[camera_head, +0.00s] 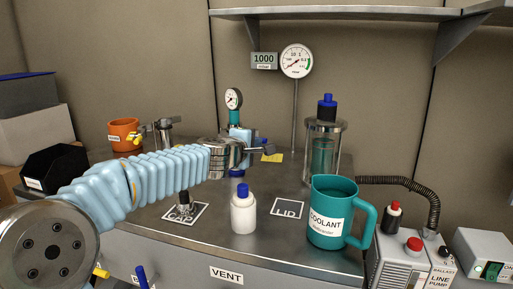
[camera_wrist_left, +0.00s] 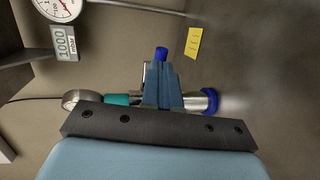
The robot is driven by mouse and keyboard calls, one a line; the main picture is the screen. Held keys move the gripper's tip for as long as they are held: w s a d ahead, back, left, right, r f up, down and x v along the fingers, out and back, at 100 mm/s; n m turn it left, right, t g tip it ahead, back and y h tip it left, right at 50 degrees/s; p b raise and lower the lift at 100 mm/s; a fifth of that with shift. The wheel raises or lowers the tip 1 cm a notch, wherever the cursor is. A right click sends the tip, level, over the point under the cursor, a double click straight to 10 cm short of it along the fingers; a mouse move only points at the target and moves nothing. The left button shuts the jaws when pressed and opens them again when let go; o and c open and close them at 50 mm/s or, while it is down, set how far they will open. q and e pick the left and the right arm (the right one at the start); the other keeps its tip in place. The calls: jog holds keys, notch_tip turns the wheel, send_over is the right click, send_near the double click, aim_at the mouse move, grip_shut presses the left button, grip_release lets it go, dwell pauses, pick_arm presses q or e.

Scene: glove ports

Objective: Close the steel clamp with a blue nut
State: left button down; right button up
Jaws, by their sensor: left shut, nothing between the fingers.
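My left gripper (camera_head: 240,132) is at the end of the pale blue sleeved arm, in front of the upright gauge fitting at the back. In the left wrist view its blue fingers (camera_wrist_left: 163,85) are shut together with nothing held between them. Behind them is a steel tube with a teal section (camera_wrist_left: 117,99) and a blue ring (camera_wrist_left: 210,101). A blue nut (camera_wrist_left: 161,53) shows just past the fingertips; it seems to be the small blue spot in the head view (camera_head: 263,142). The steel clamp is mostly hidden by the fingers, so its closure cannot be told. My right gripper is out of view.
A white bottle (camera_head: 243,215) with a blue cap and a teal coolant mug (camera_head: 328,222) stand in front. An orange mug (camera_head: 124,136) stands at the back left. A glass vessel (camera_head: 323,150) is right of the gripper. A shelf (camera_head: 350,12) overhangs the back.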

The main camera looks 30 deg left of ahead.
pick_arm(q)
jog(key=shift+w+f, duration=0.1)
jog(key=shift+w, duration=0.6)
jog(key=shift+w+d+n+y+p, duration=0.1)
jog(key=shift+w+n+y+p, duration=0.5)
jog(key=shift+w, duration=0.5)
